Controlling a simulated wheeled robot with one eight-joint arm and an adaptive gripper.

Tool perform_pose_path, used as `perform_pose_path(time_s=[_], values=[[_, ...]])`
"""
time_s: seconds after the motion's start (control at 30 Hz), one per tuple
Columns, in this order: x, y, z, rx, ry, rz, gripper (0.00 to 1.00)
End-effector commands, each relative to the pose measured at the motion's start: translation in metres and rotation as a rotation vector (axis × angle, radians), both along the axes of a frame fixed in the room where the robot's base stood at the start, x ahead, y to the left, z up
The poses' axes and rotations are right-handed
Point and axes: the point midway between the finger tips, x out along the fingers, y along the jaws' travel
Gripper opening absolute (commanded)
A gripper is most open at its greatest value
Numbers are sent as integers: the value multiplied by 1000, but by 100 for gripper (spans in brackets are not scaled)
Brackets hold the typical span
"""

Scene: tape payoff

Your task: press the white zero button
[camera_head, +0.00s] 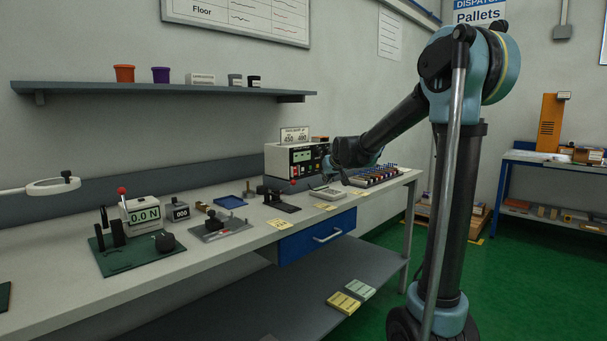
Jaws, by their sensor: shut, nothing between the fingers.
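No white zero button can be made out at this size. A white gauge (140,216) reading "0.0 N", with a red knob above it, stands on a dark green base (140,259) at the left of the bench. A small grey counter box (177,212) reading "000" is to its right. A low pale device (326,194) lies near the bench's right end. My gripper (345,180) is shut and empty, just above and to the right of that device, far right of the gauge. Whether it touches the device cannot be told.
The long grey bench (75,285) has a blue drawer (300,243) below. A panelled instrument (290,161) stands behind my gripper, and a rack of small parts (378,177) to its right. A grey fixture (220,227) and black device (281,203) stand between gauge and gripper.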

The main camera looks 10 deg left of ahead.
Motion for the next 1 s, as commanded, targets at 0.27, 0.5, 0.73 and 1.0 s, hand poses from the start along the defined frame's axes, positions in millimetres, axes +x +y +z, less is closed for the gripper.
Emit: perform_pose_path(time_s=[0.27,0.5,0.73,1.0], values=[[7,6,1,4,-11,4,0],[8,7,1,4,-10,5,0],[18,21,1,4,-10,7,0],[38,47,1,4,-10,7,0]])
